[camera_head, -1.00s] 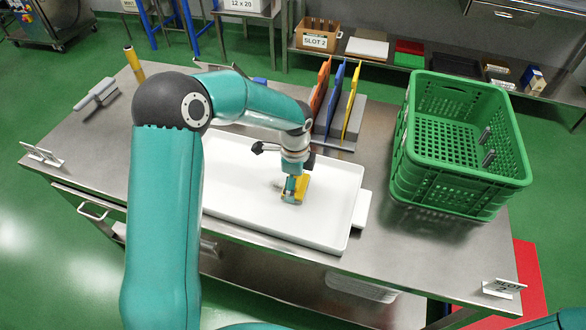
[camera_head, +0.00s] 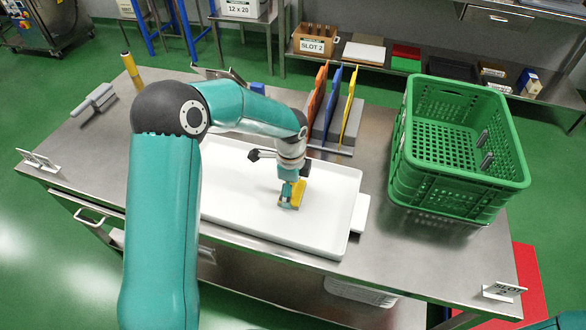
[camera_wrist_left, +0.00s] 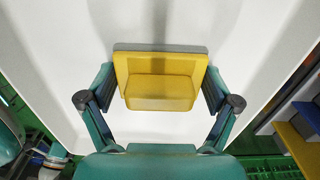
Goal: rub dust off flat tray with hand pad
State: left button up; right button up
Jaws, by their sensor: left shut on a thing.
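The flat white tray (camera_head: 325,230) lies on the steel table, partly hidden behind my left arm. In the wrist view the tray (camera_wrist_left: 250,45) fills most of the picture. My left gripper (camera_head: 290,196) is over the right half of the tray, pointing down. It is shut on the yellow hand pad (camera_head: 299,192). In the wrist view the pad (camera_wrist_left: 160,92) sits between the two fingers of the gripper (camera_wrist_left: 160,105). The pad is at the tray floor; I cannot tell how firmly it touches. No dust is clear on the visible tray surface. My right gripper is out of view.
A green crate (camera_head: 400,165) stands on the table right of the tray. A rack with orange, blue and yellow boards (camera_head: 350,105) stands behind the tray. A slot sign (camera_head: 504,291) is front right.

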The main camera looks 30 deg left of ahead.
pick_arm(q)
jog(key=shift+d+r+p, duration=0.3)
jog(key=shift+w+r+p, duration=0.1)
jog(key=shift+r+p, duration=0.25)
jog(key=shift+r, duration=0.35)
jog(key=shift+r+p, duration=0.55)
jog(key=shift+r, duration=0.25)
jog(key=shift+r+p, duration=1.55)
jog(key=shift+r, duration=0.65)
